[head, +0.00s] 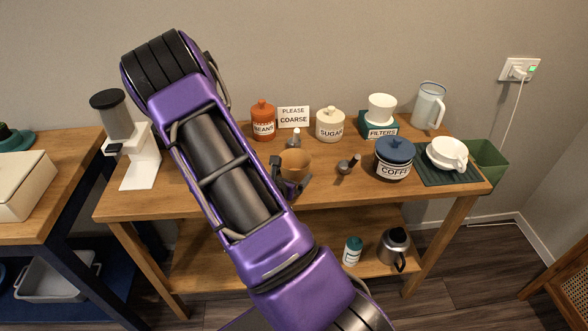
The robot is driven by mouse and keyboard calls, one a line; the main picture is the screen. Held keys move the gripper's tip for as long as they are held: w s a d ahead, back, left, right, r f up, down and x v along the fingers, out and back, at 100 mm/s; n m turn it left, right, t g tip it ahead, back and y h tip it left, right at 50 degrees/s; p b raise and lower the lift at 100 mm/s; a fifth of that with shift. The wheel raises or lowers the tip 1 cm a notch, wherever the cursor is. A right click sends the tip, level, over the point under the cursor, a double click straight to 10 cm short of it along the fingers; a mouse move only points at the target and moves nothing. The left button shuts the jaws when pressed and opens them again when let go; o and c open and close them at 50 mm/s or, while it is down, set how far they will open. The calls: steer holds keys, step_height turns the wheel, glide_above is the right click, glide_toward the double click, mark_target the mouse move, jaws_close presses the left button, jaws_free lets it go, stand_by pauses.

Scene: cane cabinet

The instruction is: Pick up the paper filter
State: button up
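A brown, cup-shaped piece that looks like the paper filter (296,162) shows near the middle of the table, its open top facing up. My gripper (290,182) is right at it, with dark finger parts at its left side and below it on the right. My purple arm reaches down across the picture and hides part of the gripper. I cannot tell whether the fingers touch or grip the filter, or whether it rests on the table.
The wooden table (330,190) has clear room at its front. Around the filter stand a red BEANS jar (263,124), a SUGAR pot (330,126), a small-handled tool (347,166) and a blue-lidded COFFEE jar (394,160). A white grinder (140,160) stands left; a white dripper (447,154) sits right.

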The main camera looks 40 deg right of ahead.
steer(key=c, duration=0.8)
steer(key=shift+o, duration=0.2)
steer(key=shift+r, duration=0.1)
